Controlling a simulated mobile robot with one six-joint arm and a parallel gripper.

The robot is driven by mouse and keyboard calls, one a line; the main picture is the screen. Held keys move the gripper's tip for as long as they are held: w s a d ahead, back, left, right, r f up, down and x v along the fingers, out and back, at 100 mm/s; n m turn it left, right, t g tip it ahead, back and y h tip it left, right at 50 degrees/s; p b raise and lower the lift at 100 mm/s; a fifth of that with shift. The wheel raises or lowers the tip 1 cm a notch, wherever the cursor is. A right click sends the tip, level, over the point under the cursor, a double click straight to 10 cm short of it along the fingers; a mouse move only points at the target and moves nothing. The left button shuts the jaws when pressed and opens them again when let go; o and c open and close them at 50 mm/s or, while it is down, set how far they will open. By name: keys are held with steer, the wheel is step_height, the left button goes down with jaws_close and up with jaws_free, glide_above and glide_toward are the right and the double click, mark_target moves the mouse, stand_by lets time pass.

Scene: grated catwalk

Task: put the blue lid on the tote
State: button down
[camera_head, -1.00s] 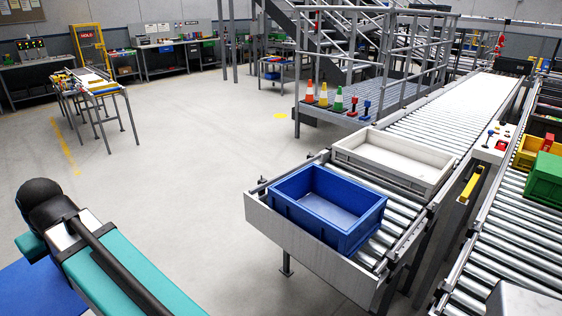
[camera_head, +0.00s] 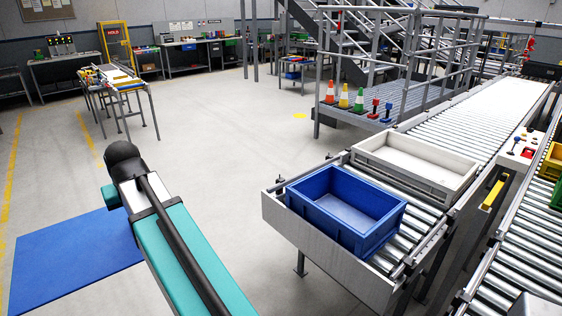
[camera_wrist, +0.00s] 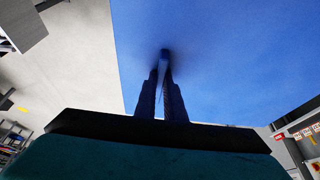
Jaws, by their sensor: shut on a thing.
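The blue lid (camera_head: 70,262) is a flat blue panel at the lower left of the head view, partly hidden by my arm. In the wrist view the lid (camera_wrist: 230,60) fills the upper middle and right. My gripper (camera_wrist: 164,62) is shut on it, with the two dark fingers close together at its surface. The fingers are hidden in the head view. An open, empty blue tote (camera_head: 388,238) stands upright on the near end of the roller conveyor, right of my arm. The lid is well apart from it, to the left.
A shallow off-white tray (camera_head: 440,186) sits just behind the tote on the roller conveyor (camera_head: 462,130). A second conveyor (camera_head: 510,262) runs at the right. Cones stand on the grated platform (camera_head: 400,108). The floor left of the conveyor is open.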

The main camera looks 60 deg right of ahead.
steer(key=s+d+m+g+h, duration=0.1)
steer(key=s+d+m, duration=0.3)
steer(key=d, duration=0.8)
steer(key=s+d+r+m+h, duration=0.15)
steer(key=s+d, duration=0.35)
steer(key=d, duration=0.7)
steer(key=s+d+m+g, duration=0.1)
steer(key=s+d+m, duration=0.3)
steer(key=d, duration=0.8)
steer(key=s+d+m+g, duration=0.1)
steer(key=s+d+m, duration=0.1)
steer(key=s+d, duration=0.6)
steer(key=s+d+m+g, duration=0.1)
steer(key=s+d+m, duration=0.2)
steer(key=s+d, duration=0.5)
steer(key=s+d+m+g, duration=0.1)
steer(key=s+d+m, duration=0.2)
steer(key=s+d, duration=0.5)
steer(key=s+r, duration=0.1)
steer(key=s, duration=1)
steer(key=shift+s+d+h+b, duration=0.15)
steer(key=shift+s+h+b, duration=0.15)
steer(key=shift+h, duration=0.05)
steer(key=shift+f, duration=0.3)
steer(key=shift+f+b, duration=1.85)
steer(key=shift+f, duration=0.9)
